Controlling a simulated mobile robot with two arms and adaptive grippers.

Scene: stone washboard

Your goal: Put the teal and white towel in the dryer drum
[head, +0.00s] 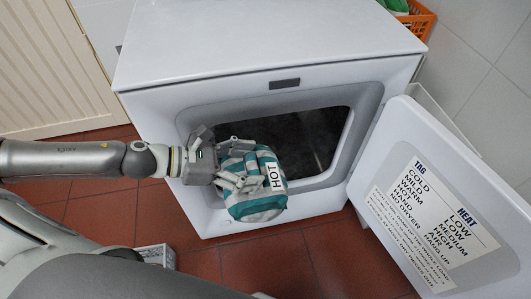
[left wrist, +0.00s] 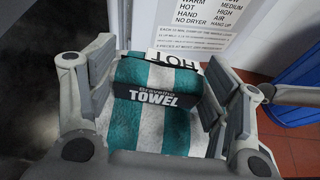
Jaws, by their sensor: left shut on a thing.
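The teal and white striped towel (head: 254,203) is a rolled bundle with a white "HOT" tag. It is held in front of the dryer's opening, near its lower left part. In the left wrist view the towel (left wrist: 140,125) lies between the fingers, with a black "TOWEL" label facing the camera. My left gripper (head: 232,165) is shut on it. The dryer (head: 265,50) is white, and its drum (head: 305,140) shows as a dark hollow behind the opening. The towel hides part of the opening's lower rim. My right gripper is not in view.
The dryer door (head: 425,195) is swung open to the right and carries a tag and heat chart. An orange basket (head: 418,20) stands behind the dryer at the back right. A white basket (head: 157,255) sits on the red tiled floor at the lower left.

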